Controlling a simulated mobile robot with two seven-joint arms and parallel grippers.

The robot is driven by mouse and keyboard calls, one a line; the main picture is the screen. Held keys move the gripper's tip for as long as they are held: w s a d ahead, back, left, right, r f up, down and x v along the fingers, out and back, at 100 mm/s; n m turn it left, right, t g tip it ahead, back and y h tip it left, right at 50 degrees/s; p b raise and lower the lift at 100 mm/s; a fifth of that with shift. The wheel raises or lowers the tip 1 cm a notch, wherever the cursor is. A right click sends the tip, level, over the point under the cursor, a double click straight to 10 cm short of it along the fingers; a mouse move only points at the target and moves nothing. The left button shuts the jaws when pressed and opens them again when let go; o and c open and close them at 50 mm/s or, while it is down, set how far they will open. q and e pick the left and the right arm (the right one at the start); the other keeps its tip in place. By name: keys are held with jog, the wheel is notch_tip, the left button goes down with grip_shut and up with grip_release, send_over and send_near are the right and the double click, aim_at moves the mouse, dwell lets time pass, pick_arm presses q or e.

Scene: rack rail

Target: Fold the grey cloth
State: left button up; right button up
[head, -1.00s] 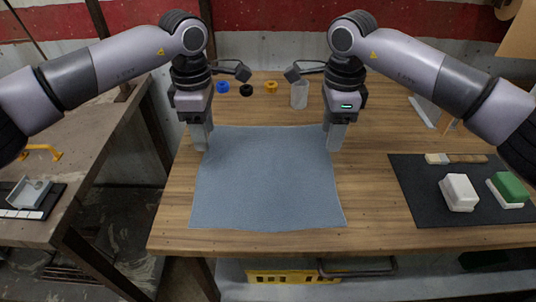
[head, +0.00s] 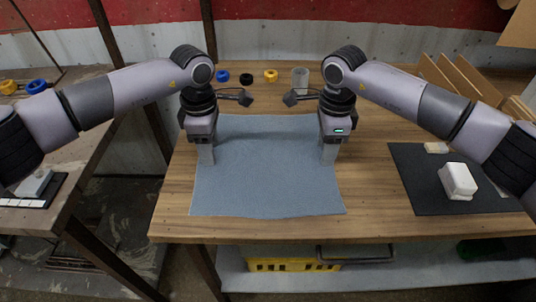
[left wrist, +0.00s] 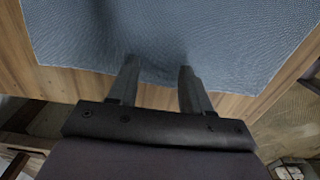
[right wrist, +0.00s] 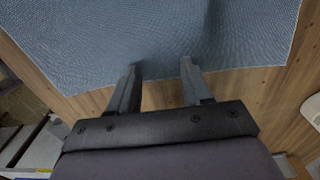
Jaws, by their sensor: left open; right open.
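The grey cloth (head: 265,180) lies spread out on the wooden table in the head view, roughly square, with slightly wavy edges. It looks unfolded. My left gripper (head: 206,155) is open and points down over the cloth's left side. My right gripper (head: 328,153) is open and points down over its right side. The left wrist view shows the cloth (left wrist: 200,30) beyond the parted, empty fingers (left wrist: 158,72). The right wrist view shows the cloth (right wrist: 130,35) with a soft shadowed crease near the parted fingers (right wrist: 160,72). I cannot tell whether the fingertips touch the cloth.
A dark mat (head: 425,190) with a white block (head: 458,181) lies to the right. Blue (head: 222,76), black (head: 246,78) and yellow (head: 270,75) rings and a clear cup (head: 300,78) stand behind the cloth. A yellow crate (head: 295,265) sits below the table. Bare wood surrounds the cloth.

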pick_arm(q)
jog(key=shift+f, duration=0.2)
pick_arm(e)
jog(key=shift+f, duration=0.2)
pick_arm(q)
jog(key=shift+r, duration=0.1)
pick_arm(e)
jog(key=shift+r, duration=0.1)
pick_arm(q)
jog(key=shift+c, duration=0.2)
pick_arm(e)
jog(key=shift+c, duration=0.2)
pick_arm(q)
grip_shut()
pick_arm(e)
grip_shut()
